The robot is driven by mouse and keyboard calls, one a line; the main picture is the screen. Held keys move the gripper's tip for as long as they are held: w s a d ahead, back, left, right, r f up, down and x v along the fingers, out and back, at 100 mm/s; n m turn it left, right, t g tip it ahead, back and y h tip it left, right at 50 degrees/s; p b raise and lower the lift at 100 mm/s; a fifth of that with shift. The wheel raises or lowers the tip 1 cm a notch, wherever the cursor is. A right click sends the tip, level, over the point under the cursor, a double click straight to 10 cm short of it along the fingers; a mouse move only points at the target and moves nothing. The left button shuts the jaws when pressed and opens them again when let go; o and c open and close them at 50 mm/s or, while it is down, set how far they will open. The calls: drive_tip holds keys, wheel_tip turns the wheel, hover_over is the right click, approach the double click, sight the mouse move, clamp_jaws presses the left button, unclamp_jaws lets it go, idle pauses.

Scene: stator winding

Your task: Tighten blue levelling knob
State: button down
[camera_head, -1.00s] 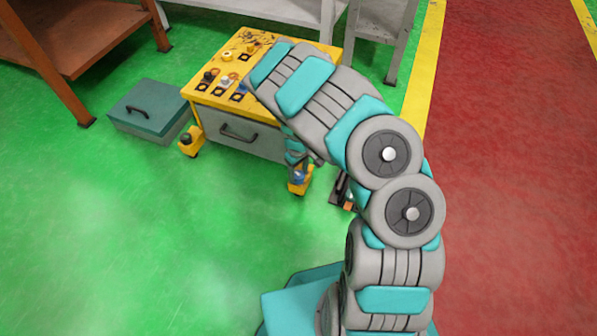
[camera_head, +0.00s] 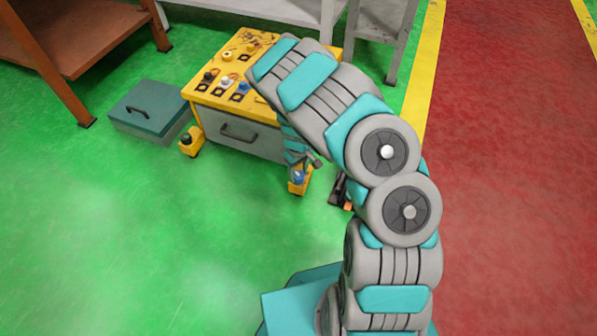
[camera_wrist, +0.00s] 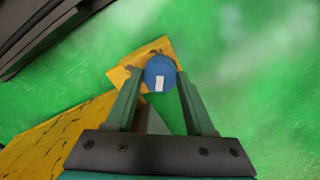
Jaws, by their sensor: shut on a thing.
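The blue levelling knob (camera_wrist: 160,74) sits on a yellow foot bracket (camera_wrist: 124,73) at the corner of the yellow-topped cabinet. A white mark shows on the knob's top. My gripper (camera_wrist: 161,82) reaches down over the knob in the wrist view, with one finger on each side of it, shut on it. In the head view the blue knob (camera_head: 299,176) shows small at the cabinet's near right foot (camera_head: 298,188), below my wrist. My arm covers the right part of the cabinet.
The cabinet (camera_head: 237,138) has a drawer handle and several small parts on its yellow top (camera_head: 207,97). A second foot with a dark green knob (camera_head: 187,139) stands at its left. A teal box (camera_head: 150,107) lies further left. Green floor in front is clear.

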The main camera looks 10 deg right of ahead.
drive_tip(key=m+p, duration=0.1)
drive_tip(key=m, duration=0.6)
drive_tip(key=shift+p, duration=0.35)
drive_tip(key=m+p, duration=0.1)
drive_tip(key=m, duration=0.2)
drive_tip(key=shift+r+m, duration=0.1)
drive_tip(key=shift+m, duration=0.3)
drive_tip(key=m, duration=0.3)
drive_tip(key=shift+m+p, duration=0.3)
drive_tip(key=m, duration=0.3)
drive_tip(key=shift+m, duration=0.3)
drive_tip(key=m, duration=0.3)
drive_tip(key=shift+m+p, duration=0.3)
drive_tip(key=shift+p, duration=0.05)
drive_tip(key=m, duration=0.3)
drive_tip(key=shift+m, duration=2)
drive_tip(key=shift+c, duration=1.4)
unclamp_jaws()
